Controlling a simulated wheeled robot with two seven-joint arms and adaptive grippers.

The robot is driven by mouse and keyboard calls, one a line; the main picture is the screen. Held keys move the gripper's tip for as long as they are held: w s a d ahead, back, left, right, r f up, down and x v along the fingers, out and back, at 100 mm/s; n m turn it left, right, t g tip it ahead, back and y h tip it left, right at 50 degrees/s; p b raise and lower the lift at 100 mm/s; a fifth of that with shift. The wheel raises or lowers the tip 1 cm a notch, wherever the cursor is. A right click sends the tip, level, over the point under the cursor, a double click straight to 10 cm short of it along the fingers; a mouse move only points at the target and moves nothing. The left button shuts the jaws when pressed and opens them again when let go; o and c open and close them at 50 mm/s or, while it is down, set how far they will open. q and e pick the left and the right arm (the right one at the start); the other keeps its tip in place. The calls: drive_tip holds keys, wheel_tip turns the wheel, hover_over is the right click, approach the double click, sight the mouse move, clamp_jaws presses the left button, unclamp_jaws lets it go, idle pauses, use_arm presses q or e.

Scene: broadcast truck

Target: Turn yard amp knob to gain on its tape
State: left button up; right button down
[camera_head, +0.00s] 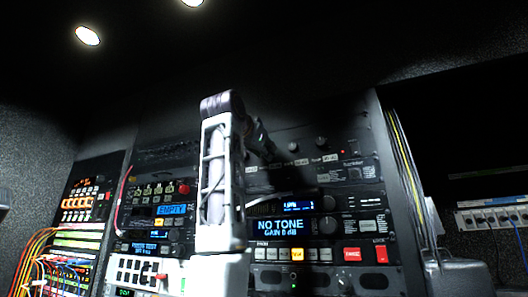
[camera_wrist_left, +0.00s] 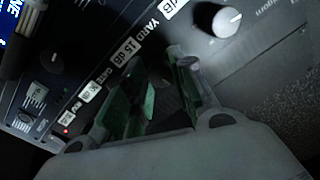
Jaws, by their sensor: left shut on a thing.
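My left gripper (camera_head: 262,145) is at the upper right panel in the head view, partly behind my own arm. In the left wrist view its two fingers (camera_wrist_left: 160,88) are closed in on a dark knob beside the white tapes; the knob is mostly hidden in shadow between them, and I cannot read its pointer. A tape marked YARD (camera_wrist_left: 153,26) lies just beyond the fingers, with a 15 dB tape (camera_wrist_left: 127,49) beside it. Another tape ending in dB (camera_wrist_left: 172,8) is at the top edge. My right gripper is not in view.
Dark knobs (camera_head: 321,142) sit along the same panel. A display (camera_head: 282,228) below reads NO TONE, GAIN 0 dB. Another display (camera_head: 171,210) reads EMPTY. Hanging cables (camera_head: 405,155) run down the right side.

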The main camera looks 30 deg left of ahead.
use_arm(q)
drive_tip(key=shift+m, duration=0.7)
drive_tip(key=o, duration=1)
drive_tip(key=shift+o, duration=0.2)
drive_tip(key=shift+s, duration=0.1)
drive_tip(key=s, duration=1.1)
drive_tip(key=shift+s+d, duration=0.4)
drive_tip(key=shift+d, duration=0.05)
